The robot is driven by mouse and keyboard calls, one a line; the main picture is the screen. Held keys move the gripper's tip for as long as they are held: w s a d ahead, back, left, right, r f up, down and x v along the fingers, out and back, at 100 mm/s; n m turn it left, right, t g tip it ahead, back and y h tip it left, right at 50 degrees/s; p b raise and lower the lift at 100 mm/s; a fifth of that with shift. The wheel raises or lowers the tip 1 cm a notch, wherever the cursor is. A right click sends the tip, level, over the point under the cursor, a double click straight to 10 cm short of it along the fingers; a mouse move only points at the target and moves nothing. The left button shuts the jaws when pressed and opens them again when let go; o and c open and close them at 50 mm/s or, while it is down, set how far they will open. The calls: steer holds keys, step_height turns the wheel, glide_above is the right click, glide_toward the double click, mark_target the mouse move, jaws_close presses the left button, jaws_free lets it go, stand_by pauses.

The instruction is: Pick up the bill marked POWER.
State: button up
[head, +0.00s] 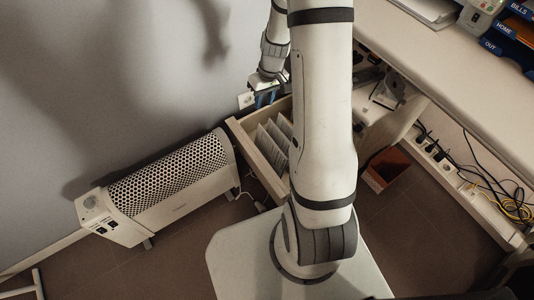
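No bill with a readable POWER mark shows in the head view. White papers or envelopes (271,147) stand in an open wooden drawer (253,160), partly hidden by my arm. A stack of papers (432,9) lies on the desk at the top edge. My gripper (266,98) is at the drawer's back left, near the wall. Its blue fingers are small and dark here, and I cannot tell whether they hold anything.
A white heater (165,185) stands on the floor by the wall, left of the drawer. Cables and a yellow cord (516,209) hang at the right. A small device (478,15) stands beside the trays.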

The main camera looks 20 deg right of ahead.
mark_target(272, 144)
steer(key=shift+g, duration=0.3)
steer(key=d+f+b, duration=0.1)
steer(key=f+b, duration=0.1)
steer(key=f, duration=0.5)
steer(key=d+f+b, duration=0.1)
steer(key=f+b, duration=0.1)
steer(key=f, duration=0.6)
steer(key=w+d+f+b, duration=0.1)
steer(key=f+b, duration=0.1)
steer(key=f, duration=0.6)
steer(key=shift+d, duration=0.15)
steer(key=f+b, duration=0.1)
steer(key=f, duration=0.1)
steer(key=s+f+b, duration=0.1)
steer(key=f, duration=0.2)
steer(key=shift+f, duration=0.1)
jaws_close()
